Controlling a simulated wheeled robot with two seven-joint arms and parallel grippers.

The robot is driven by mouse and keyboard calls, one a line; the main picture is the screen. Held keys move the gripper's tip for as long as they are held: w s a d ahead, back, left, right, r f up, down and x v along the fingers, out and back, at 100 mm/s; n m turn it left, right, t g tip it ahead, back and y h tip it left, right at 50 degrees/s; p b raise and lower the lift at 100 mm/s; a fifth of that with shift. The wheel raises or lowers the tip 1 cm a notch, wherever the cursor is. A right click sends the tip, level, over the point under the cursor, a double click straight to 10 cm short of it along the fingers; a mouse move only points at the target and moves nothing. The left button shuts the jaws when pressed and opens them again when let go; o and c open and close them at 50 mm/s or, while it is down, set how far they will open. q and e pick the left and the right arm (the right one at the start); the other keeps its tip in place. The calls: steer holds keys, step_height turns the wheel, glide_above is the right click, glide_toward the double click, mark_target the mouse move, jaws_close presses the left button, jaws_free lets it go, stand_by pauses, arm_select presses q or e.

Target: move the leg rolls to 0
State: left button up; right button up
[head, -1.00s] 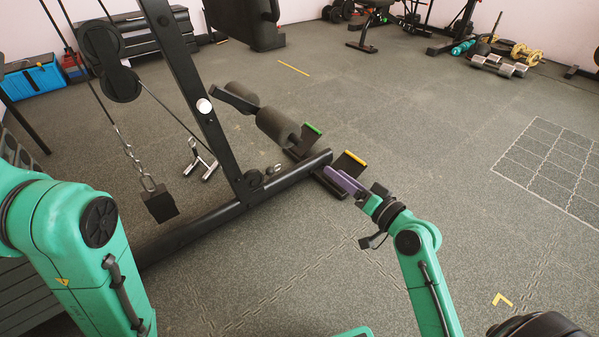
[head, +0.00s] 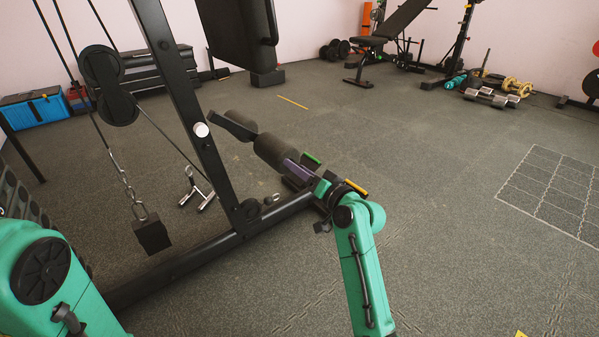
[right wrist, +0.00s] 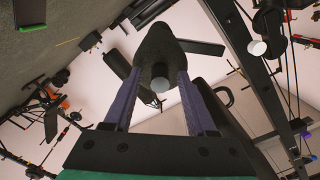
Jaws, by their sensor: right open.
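The leg rolls (head: 276,149) are dark grey foam cylinders low on the black machine frame, left of the picture's middle in the head view. My right gripper (head: 296,170) is at their near end, with its purple fingers open. In the right wrist view the two fingers (right wrist: 160,84) stand apart on either side of a dark rounded roll (right wrist: 156,48) with a lighter grey round end. I cannot tell whether they touch it. My gripper and forearm hide part of the mechanism behind the rolls. My left gripper is out of view.
A black upright (head: 184,85) and floor beam (head: 190,257) lie to the left, with a hanging chain and weight block (head: 152,234).

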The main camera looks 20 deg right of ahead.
jaws_close()
stand_by(1.4)
